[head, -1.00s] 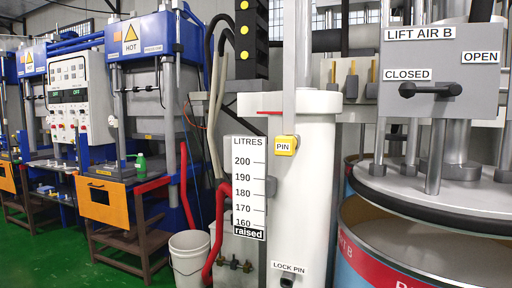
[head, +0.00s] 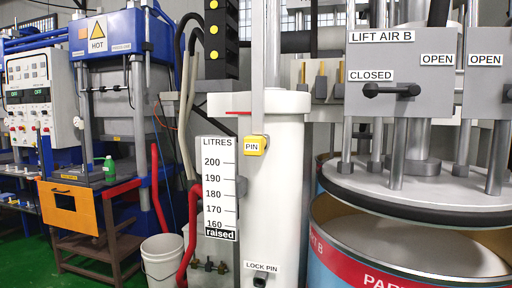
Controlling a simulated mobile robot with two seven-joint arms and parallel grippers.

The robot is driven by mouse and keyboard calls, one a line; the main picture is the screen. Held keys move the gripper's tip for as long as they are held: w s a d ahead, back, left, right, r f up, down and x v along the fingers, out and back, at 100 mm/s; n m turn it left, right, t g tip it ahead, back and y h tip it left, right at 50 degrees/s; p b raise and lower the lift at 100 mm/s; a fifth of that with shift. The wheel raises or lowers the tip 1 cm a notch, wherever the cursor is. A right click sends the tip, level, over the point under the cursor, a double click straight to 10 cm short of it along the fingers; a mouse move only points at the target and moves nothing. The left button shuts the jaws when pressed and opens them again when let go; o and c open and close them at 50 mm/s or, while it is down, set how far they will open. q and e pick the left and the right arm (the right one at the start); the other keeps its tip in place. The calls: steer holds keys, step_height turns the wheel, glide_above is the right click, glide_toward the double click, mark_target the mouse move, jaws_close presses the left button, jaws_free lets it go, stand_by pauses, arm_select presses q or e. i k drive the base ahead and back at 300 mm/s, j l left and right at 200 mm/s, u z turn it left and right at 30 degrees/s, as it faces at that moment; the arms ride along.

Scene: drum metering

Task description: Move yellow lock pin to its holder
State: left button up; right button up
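The yellow lock pin (head: 263,143), labelled PIN, sits at the upper part of the white cylinder (head: 276,195), at the lower end of a grey vertical bar. A label reading LOCK PIN (head: 262,267) is low on the same cylinder, with a small dark holder (head: 260,280) just under it at the bottom edge of the picture. Neither of my grippers shows in the head view.
A litre scale (head: 219,188) stands left of the cylinder, with a red hose and a white bucket (head: 162,258) beyond. At right, a lift plate (head: 410,190) hangs over an open drum (head: 400,245), below a grey lever panel (head: 400,75). Green floor lies at left.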

mark_target(253, 146)
steer(key=i+j+z, duration=0.15)
steer(key=j+z, duration=0.2)
steer(key=i+j+z, duration=0.1)
steer(key=j+z, duration=0.25)
steer(key=i+j+z, duration=0.1)
steer(key=j+z, duration=0.25)
steer(key=j, duration=0.6)
steer(key=i+j+z, duration=0.1)
steer(key=j, duration=0.5)
